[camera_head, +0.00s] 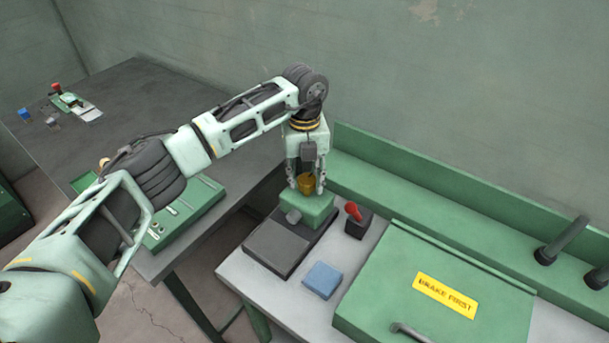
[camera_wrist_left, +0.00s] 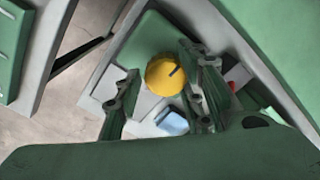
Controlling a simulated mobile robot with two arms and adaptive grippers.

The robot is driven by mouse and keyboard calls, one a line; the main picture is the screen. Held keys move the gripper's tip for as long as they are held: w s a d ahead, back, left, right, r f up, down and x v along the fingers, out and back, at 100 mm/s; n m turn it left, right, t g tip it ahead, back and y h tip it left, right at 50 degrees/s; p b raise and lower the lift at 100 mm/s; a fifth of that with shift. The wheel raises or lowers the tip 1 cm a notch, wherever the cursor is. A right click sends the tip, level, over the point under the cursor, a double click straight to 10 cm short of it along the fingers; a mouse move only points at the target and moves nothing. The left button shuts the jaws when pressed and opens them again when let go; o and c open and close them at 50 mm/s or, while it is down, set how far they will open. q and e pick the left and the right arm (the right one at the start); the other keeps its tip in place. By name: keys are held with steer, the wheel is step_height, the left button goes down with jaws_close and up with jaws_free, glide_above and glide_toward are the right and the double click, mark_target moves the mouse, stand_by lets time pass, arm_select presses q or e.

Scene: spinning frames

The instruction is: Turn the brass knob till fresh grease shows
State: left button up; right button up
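The brass knob (camera_head: 306,182) sits on top of a green block (camera_head: 311,209) on a dark base plate. In the left wrist view the knob (camera_wrist_left: 164,75) is a round yellow disc with a dark mark at its upper right. My left gripper (camera_head: 306,186) points down over it with one finger on each side. In the wrist view the left gripper (camera_wrist_left: 160,82) shows a gap between the left finger and the knob; the right finger overlaps or lies close to its edge, and I cannot tell if it touches. No fresh grease is visible. My right gripper is not in view.
A red-handled switch (camera_head: 354,212) on a dark box stands right of the block. A blue pad (camera_head: 323,280) lies in front. A green panel (camera_head: 388,290) labelled "BRAKE FIRST" fills the right. A dark table (camera_head: 135,90) with small parts stands left, beyond a floor gap.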

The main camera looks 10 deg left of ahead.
arm_select(q)
steer(key=c, duration=0.7)
